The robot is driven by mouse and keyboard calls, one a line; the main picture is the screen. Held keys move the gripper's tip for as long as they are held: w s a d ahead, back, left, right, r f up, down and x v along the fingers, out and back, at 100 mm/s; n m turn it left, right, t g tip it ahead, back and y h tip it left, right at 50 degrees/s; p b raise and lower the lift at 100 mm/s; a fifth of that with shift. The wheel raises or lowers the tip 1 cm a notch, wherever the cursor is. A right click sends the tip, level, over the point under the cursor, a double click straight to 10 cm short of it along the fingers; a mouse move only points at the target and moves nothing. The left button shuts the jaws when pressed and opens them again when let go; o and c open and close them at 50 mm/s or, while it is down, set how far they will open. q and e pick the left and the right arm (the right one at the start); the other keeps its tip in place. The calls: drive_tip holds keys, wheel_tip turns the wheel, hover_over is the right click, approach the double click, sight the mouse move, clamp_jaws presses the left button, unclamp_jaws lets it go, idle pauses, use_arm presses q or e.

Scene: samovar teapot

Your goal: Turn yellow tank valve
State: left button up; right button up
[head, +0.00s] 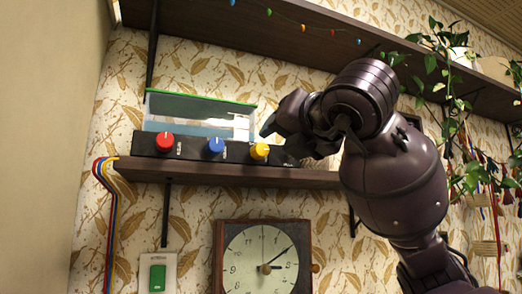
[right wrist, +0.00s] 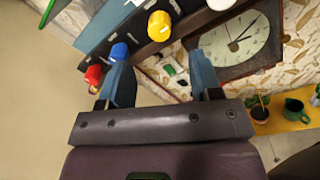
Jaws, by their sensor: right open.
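The yellow knob (head: 259,151) sits at the right of a row of knobs on a dark panel (head: 190,150), which stands on a wooden shelf. My right gripper (head: 276,134) is close by, just right of and above the knob in the head view. In the right wrist view its two blue-grey fingers (right wrist: 161,70) are spread apart with nothing between them. The yellow knob (right wrist: 159,26) shows beyond the gap between the fingertips, apparently untouched. My left gripper is in neither view.
The red knob (head: 165,142) and blue knob (head: 213,146) are left of the yellow one. A clear tank (head: 200,112) with bluish contents stands behind the panel. A clock (head: 263,262) hangs below the shelf (head: 230,174). An upper shelf (head: 210,22) and trailing plants (head: 440,45) are above.

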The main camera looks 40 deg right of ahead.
sight(263, 149)
drive_tip(key=w, duration=0.3)
drive_tip(key=w+d, duration=0.1)
drive_tip(key=w, duration=0.2)
drive_tip(key=w+p, duration=0.1)
drive_tip(key=w, duration=0.2)
drive_tip(key=shift+w+d, duration=0.3)
drive_tip(key=shift+d, duration=0.1)
drive_tip(key=c, duration=0.9)
